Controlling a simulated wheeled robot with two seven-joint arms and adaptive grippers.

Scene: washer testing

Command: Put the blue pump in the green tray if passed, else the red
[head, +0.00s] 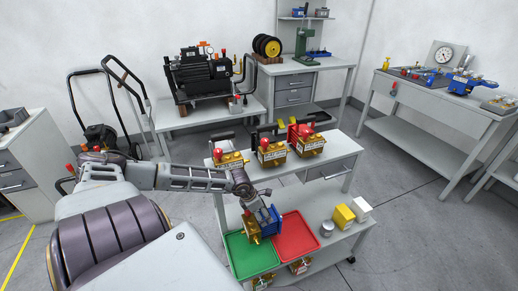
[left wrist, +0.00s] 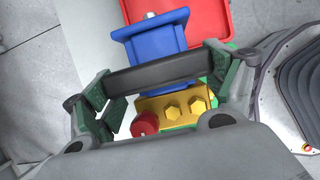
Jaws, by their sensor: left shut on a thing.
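The blue pump (head: 270,220) has a blue body joined to a gold block with a red knob. In the left wrist view the pump (left wrist: 160,52) shows a dark bar like a handle across its top. My left gripper (head: 259,208) is shut on this bar; its fingers are at both ends of it in the left wrist view (left wrist: 158,85). The pump hangs over the line between the green tray (head: 240,262) and the red tray (head: 300,240). Its height above them is hard to tell. No test result is readable. My right gripper is out of view.
Several gold units with red knobs stand on the upper shelf (head: 335,172), with a unit (head: 271,150) in the middle.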

